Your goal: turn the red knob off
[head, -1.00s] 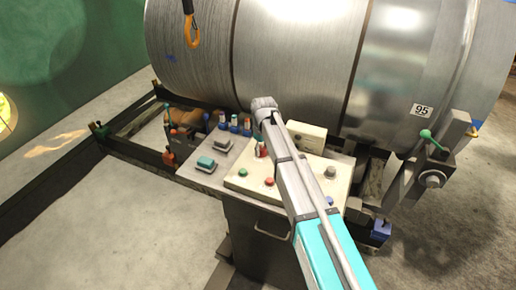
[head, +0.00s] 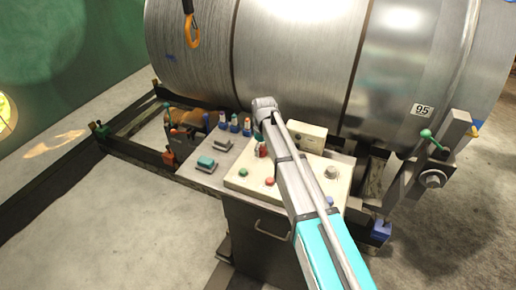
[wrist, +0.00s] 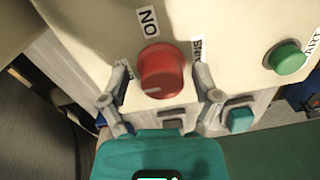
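The red knob (wrist: 162,68) sits on a cream panel in the wrist view. Its pale pointer line is at its lower left edge in the picture. An upside-down "ON" label is above it, and another label at its right is partly hidden by a finger. My gripper (wrist: 161,78) is open, with one finger on each side of the knob. Gaps show between the fingers and the knob, so it is not gripped. In the head view, a red part that looks like the knob (head: 262,151) shows beside my arm, and my gripper is mostly hidden.
The cream control panel (head: 238,182) carries a green button (head: 243,173), a red button (head: 270,182) and a grey knob (head: 331,172). Several small blue-based switches (head: 234,126) stand behind. A large metal drum (head: 300,55) is close behind the panel. Floor at left is clear.

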